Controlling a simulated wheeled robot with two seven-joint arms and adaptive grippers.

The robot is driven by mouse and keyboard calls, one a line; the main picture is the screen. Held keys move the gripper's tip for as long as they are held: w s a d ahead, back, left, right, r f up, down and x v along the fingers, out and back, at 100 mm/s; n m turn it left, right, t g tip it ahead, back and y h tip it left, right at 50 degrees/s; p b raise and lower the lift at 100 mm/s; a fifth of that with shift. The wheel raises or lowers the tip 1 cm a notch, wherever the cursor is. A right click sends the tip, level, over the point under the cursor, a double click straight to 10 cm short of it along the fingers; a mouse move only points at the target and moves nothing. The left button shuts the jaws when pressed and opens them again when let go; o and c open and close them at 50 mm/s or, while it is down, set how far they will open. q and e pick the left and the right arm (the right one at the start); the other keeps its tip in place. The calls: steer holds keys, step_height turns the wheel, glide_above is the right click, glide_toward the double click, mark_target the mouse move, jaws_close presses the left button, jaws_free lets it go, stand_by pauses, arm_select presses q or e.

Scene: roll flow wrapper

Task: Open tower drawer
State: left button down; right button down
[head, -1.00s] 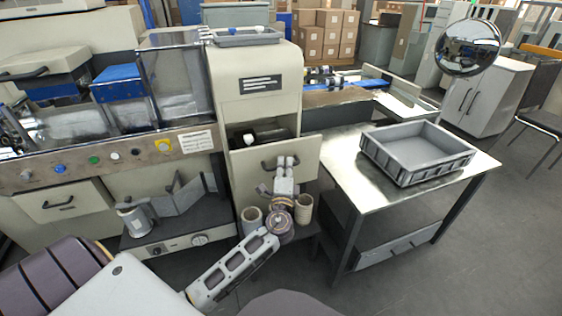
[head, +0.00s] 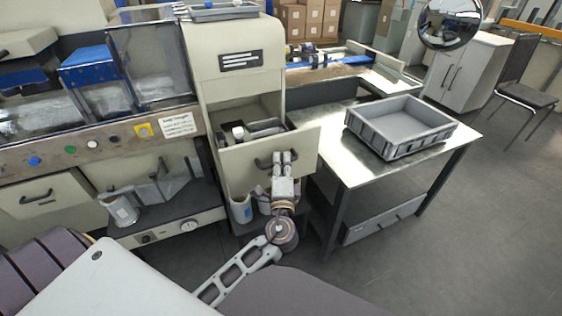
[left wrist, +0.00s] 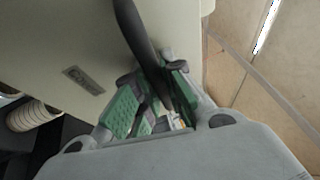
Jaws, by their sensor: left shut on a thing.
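The tower drawer (head: 243,163) is a beige front on the tall beige tower (head: 236,92). It stands pulled out from the tower, and the inside shows above its front edge, with a white item and dark parts in it. My left gripper (head: 282,160) is at the dark handle on the drawer front. In the left wrist view the green-padded fingers (left wrist: 150,100) are shut on the dark handle (left wrist: 136,35). A small plate (left wrist: 83,80) shows on the drawer front beside them. My right gripper is not in view.
A steel table (head: 372,165) with a grey crate (head: 400,150) stands to the right of the tower. Cylindrical rolls (head: 241,210) stand low under the drawer. A wrapper machine with buttons (head: 92,145) is at the left.

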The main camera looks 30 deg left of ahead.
arm_select(q)
steer(key=c, duration=1.8)
jaws_free()
steer(key=shift+o, duration=0.2)
